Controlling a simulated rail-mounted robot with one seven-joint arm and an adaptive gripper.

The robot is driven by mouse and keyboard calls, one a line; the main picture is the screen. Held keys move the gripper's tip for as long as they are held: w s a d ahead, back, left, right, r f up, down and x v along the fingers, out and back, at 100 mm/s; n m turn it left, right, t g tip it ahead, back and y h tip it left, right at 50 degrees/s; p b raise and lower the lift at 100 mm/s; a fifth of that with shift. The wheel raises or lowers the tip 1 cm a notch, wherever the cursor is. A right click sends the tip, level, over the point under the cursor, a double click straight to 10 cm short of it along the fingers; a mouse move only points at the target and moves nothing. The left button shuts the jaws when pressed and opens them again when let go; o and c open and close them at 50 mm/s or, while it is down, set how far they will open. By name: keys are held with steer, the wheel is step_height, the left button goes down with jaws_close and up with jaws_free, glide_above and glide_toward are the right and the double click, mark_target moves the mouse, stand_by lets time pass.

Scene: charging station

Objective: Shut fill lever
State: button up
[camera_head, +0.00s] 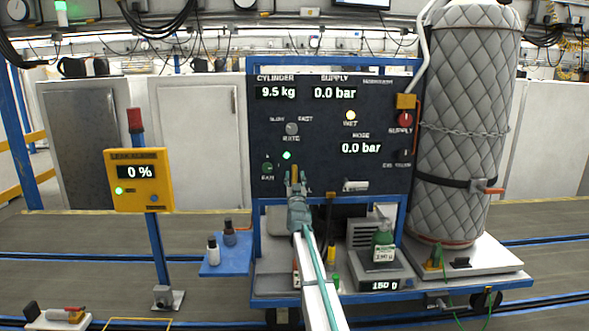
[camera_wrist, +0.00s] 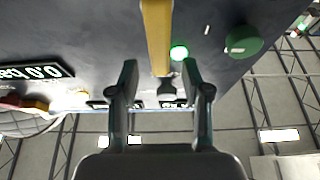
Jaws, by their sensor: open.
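The fill lever, a yellow bar (camera_wrist: 157,35), runs down from the top edge of the wrist view to a dark pivot on the panel. Its label is mostly hidden by my arm in the head view, where only a small yellow part (camera_head: 294,172) shows. My gripper (camera_head: 295,183) is in front of the lower middle of the dark control panel (camera_head: 378,107). In the wrist view my gripper (camera_wrist: 160,68) is open, with one finger on each side of the bar's lower end. I see gaps on both sides and no clear contact.
A lit green lamp (camera_head: 286,155) is close beside the lever. A green knob (camera_head: 267,168) sits to the left and a rate knob (camera_head: 291,128) above. The panel reads 9.5 kg and 0.0 bar. A quilted cylinder (camera_head: 468,120) stands at right, a yellow leak alarm (camera_head: 139,190) at left.

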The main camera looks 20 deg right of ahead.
mark_target(295, 172)
steer(key=p+x, duration=0.1)
steer(key=x, duration=0.3)
jaws_close()
stand_by(0.4)
